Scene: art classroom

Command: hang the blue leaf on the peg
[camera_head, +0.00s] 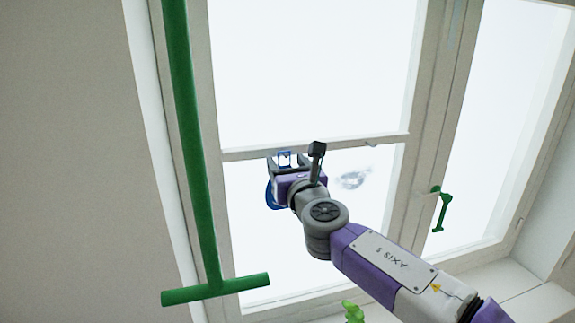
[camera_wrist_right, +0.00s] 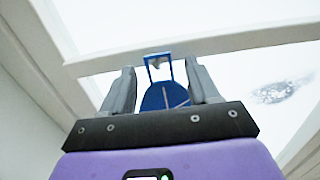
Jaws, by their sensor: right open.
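The blue leaf (camera_wrist_right: 165,97) shows between the fingers of my right gripper (camera_wrist_right: 160,66) in the right wrist view. Its square loop (camera_wrist_right: 147,70) stands upright in front of the window crossbar. A small grey piece (camera_wrist_right: 157,63) shows inside the loop; it may be the peg, but I cannot tell whether the loop hangs on it. My right gripper is open, with fingers on both sides of the leaf. In the head view, the loop (camera_head: 284,153) rises above the gripper (camera_head: 288,163), and the leaf's edge (camera_head: 270,195) shows at its left. The gripper hides the rest. My left gripper is not in view.
The white window crossbar (camera_head: 235,155) runs behind the gripper. A green T-shaped bar (camera_head: 190,150) stands at the left. A green window handle (camera_head: 439,210) is on the right frame. A bright green object (camera_head: 353,312) shows at the bottom edge.

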